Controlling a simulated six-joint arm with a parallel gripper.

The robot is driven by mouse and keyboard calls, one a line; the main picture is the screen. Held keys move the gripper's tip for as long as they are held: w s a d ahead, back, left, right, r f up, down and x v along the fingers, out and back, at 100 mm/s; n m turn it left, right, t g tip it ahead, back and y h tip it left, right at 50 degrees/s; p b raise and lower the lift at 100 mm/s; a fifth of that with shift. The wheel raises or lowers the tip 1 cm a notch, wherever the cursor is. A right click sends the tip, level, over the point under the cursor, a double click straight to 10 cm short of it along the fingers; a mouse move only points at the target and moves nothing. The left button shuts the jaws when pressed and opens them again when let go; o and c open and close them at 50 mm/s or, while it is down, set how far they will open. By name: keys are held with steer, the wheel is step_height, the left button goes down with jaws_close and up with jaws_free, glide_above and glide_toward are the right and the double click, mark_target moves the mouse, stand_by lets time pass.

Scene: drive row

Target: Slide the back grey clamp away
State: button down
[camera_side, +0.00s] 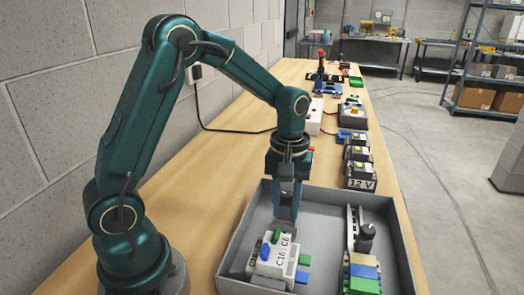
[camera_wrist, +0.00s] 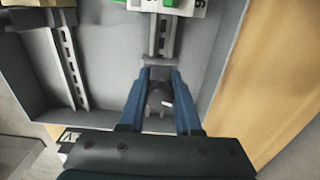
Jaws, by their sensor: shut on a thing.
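My gripper (camera_side: 287,213) reaches down into the grey tray, behind the white modules. In the wrist view its two blue fingers (camera_wrist: 161,76) are closed on the back grey clamp (camera_wrist: 160,62), at the end of the rail (camera_wrist: 163,38). Much of the clamp is hidden by the fingers, and I cannot make it out in the side view. White modules (camera_side: 272,261) marked C10, C16 and C6, with blue and green parts, sit further along this rail. A gap of bare rail shows between clamp and modules in the wrist view.
The tray's grey wall (camera_side: 238,240) surrounds the work. A second rail (camera_side: 351,232) with a dark knob (camera_side: 365,238) and blue, green and tan blocks lies on the right. Black 12 V units (camera_side: 360,173) stand behind the tray. Bare wooden bench lies left of it.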

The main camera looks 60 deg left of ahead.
mark_target(287, 193)
steer(key=shift+w+a, duration=0.15)
steer(key=shift+w, duration=0.05)
steer(key=c, duration=0.6)
jaws_free()
steer(key=shift+r, duration=0.1)
steer(key=shift+r, duration=2.5)
